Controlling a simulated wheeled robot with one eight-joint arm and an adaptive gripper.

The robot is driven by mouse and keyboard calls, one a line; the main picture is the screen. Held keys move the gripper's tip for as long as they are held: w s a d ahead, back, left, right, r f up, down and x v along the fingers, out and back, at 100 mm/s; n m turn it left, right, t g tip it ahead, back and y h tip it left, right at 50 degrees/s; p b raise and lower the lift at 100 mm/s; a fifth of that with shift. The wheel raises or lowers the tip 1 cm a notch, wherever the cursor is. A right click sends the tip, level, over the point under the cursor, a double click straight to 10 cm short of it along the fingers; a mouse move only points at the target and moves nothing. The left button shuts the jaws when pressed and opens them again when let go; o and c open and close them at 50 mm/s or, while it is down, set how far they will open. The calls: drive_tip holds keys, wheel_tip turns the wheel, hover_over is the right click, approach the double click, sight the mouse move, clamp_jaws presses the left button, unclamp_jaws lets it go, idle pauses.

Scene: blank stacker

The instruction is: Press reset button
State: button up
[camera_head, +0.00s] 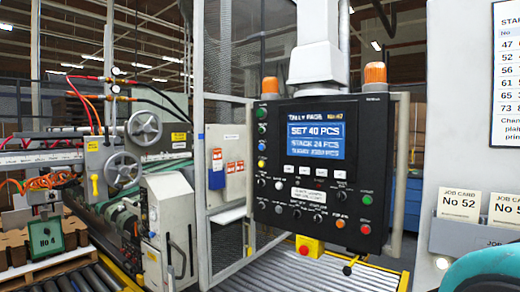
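The black control panel (318,170) hangs upright from a white column, with a lit blue screen (316,141) reading "SET 40 PCS" and "STACK 24 PCS". Below the screen are a row of white keys and several small knobs and buttons. An orange button (340,223) is at the lower middle. A green button (367,198) and a red button (365,229) are at the lower right. Several coloured buttons run down the left edge. Their labels are too small to read, so I cannot tell which is reset. My gripper is not in view.
Orange beacons (375,73) top the panel. A yellow box with a red button (309,246) sits beneath it, by a roller conveyor (340,274). A machine with handwheels (145,126) stands left. A job card holder (470,238) is right. A teal rounded shape fills the lower right corner.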

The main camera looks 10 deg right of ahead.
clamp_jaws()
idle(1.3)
